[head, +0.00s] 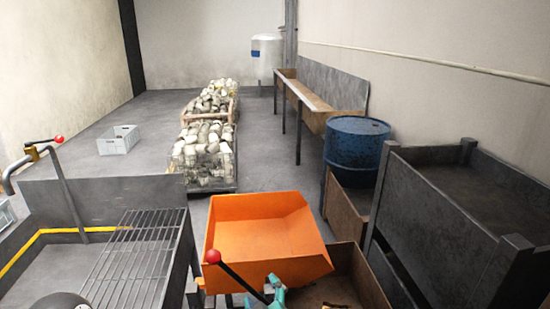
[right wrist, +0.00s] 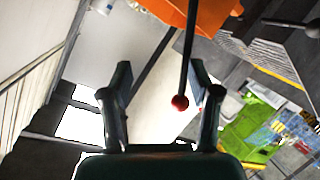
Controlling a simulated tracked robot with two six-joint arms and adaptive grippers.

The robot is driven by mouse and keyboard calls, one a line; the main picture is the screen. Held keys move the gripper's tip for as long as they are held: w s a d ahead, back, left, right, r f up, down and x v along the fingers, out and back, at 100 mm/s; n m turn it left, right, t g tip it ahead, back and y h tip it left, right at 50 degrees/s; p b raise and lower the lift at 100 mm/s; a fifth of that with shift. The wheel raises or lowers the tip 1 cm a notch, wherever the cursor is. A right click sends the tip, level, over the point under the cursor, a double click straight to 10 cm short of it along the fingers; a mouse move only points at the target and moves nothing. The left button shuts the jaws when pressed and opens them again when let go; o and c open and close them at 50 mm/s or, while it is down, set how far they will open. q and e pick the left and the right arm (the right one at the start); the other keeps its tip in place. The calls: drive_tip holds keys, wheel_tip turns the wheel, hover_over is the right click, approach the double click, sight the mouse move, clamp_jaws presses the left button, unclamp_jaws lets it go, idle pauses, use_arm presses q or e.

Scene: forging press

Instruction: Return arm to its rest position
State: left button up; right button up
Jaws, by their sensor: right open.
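My right gripper (head: 270,292) shows at the bottom centre of the head view as teal parts, just right of a lever with a red ball knob (head: 212,256). In the right wrist view both fingers of the gripper (right wrist: 160,82) stand wide apart with nothing held. The red knob (right wrist: 180,102) on its dark rod appears between the fingers in that view; I cannot tell how far beyond them it is. An orange tilted tray (head: 265,235) is behind the gripper and lever. My left gripper is not in view.
A slatted metal rack (head: 135,262) stands left of the orange tray. A dark metal bin (head: 450,215) and a blue barrel (head: 355,143) stand on the right. Caged piles of pale parts (head: 203,152) stand behind. Open floor (head: 150,165) lies at the back left.

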drive_tip(key=w+d+f+m+g+h, duration=0.1)
drive_tip(key=w+d+f+g+h, duration=0.1)
drive_tip(key=d+f, duration=0.8)
drive_tip(key=s+d+f+m+g, duration=0.2)
drive_tip(key=s+d+f, duration=0.15)
drive_tip(key=f, duration=0.45)
drive_tip(key=s+d+f+m+g, duration=0.1)
drive_tip(key=s+d+f+g, duration=0.2)
drive_tip(key=d+f, duration=0.35)
drive_tip(key=s+a+f+m+g+y, duration=0.1)
drive_tip(key=s+a+f+m+g, duration=0.1)
drive_tip(key=s, duration=0.6)
drive_tip(key=s+a+f+m+g+y, duration=0.1)
drive_tip(key=s+f+m+g, duration=0.3)
drive_tip(key=s, duration=0.5)
wheel_tip(320, 180, down, 3)
drive_tip(key=a+m, duration=0.1)
drive_tip(key=m, duration=0.1)
drive_tip(key=shift+a+f+m+y, duration=0.15)
drive_tip(key=shift+a+m+y, duration=0.15)
drive_tip(key=shift+w, duration=0.1)
